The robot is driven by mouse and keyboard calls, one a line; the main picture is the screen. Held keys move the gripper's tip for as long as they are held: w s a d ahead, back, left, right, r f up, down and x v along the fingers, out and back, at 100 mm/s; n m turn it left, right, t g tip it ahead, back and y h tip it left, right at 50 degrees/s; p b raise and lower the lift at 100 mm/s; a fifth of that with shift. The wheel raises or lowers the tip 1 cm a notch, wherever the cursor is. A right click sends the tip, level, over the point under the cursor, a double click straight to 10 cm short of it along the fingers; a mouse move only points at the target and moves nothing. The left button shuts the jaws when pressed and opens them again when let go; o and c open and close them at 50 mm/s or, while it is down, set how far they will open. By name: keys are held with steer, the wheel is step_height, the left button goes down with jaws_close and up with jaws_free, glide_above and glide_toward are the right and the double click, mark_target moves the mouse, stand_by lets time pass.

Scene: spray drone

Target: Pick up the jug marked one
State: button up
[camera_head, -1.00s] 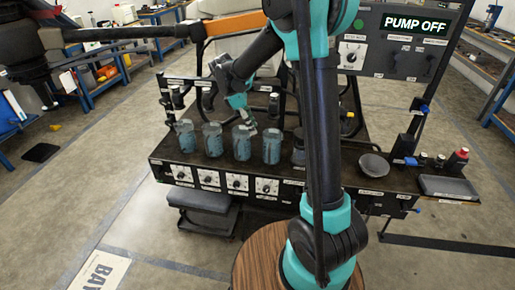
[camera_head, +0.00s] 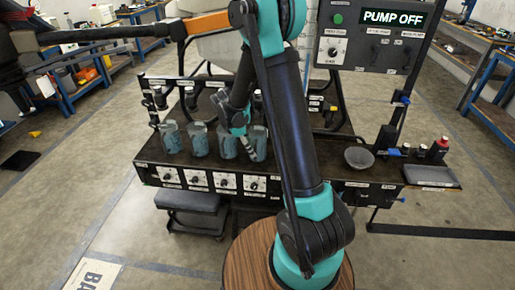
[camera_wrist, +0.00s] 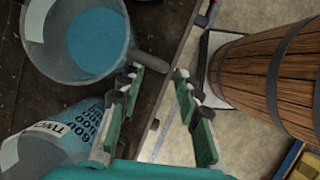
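Several clear jugs with blue contents stand in a row on a dark bench (camera_head: 318,172). In the head view these include the leftmost jug (camera_head: 171,138), the second (camera_head: 198,140), the third (camera_head: 226,146) and the rightmost (camera_head: 258,146). My gripper (camera_head: 248,146) is low over the right end of the row, partly covering those jugs. A jug (camera_wrist: 98,42) with a dark handle (camera_wrist: 150,61) is beside the left fingertip. A jug labelled TWO (camera_wrist: 45,140) is below it. I cannot read a ONE mark.
The bench front has several dials and labels. A grey bowl (camera_head: 358,157) and red-capped bottle (camera_head: 440,147) stand to the right, by a tray (camera_head: 432,175). A panel (camera_head: 375,38) reads PUMP OFF. An orange-ended boom (camera_head: 207,23) crosses the upper left. A wooden barrel (camera_wrist: 270,75) is right of my gripper.

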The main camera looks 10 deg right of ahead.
steer(key=x, duration=0.3)
steer(key=shift+f, duration=0.1)
jaws_close()
stand_by(0.4)
